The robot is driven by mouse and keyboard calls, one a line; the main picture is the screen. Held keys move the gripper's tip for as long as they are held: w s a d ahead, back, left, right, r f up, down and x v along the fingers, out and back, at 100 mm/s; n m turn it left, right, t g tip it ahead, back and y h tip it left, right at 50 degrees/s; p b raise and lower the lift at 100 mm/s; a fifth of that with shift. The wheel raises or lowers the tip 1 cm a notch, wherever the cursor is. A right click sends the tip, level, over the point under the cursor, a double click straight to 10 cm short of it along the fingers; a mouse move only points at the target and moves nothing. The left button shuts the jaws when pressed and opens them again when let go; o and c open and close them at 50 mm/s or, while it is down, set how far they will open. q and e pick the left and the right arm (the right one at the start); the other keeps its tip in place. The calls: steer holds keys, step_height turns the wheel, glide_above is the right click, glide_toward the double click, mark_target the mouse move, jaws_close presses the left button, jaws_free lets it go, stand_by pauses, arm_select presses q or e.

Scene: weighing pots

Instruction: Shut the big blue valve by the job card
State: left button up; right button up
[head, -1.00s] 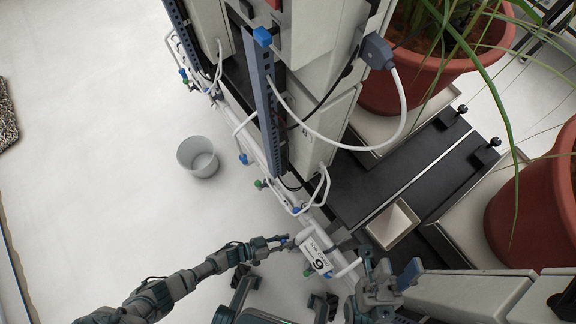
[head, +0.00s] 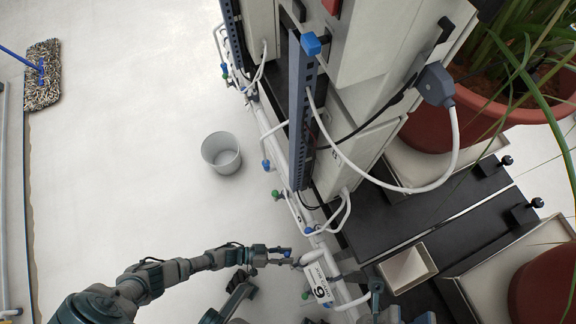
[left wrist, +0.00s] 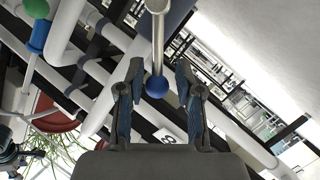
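The job card (head: 320,284), white with a large black 6, hangs on the white pipework at bottom centre. It also shows in the left wrist view (left wrist: 168,137). A blue ball on a pale lever (left wrist: 157,88) shows there between my left fingers, with gaps on both sides. In the head view a small blue spot (head: 287,252) shows at my left fingertips, left of the card. My left gripper (left wrist: 159,68) is open around the ball. My right gripper (head: 402,316) is at the bottom edge, right of the card, partly cut off; its finger state is unclear.
Other blue handles (head: 266,165) and a green handle (head: 277,194) sit along the pipes. A grey bucket (head: 221,153) stands on open floor at left, with a mop (head: 42,75) beyond. Cabinets, a black bench (head: 400,212) and potted plants (head: 480,120) fill the right.

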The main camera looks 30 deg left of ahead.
arm_select(q)
steer(key=shift+o, duration=0.2)
steer(key=shift+w+d+r, duration=0.1)
steer(key=shift+w+r, duration=0.1)
steer(key=v, duration=1.2)
steer(key=shift+f, duration=0.15)
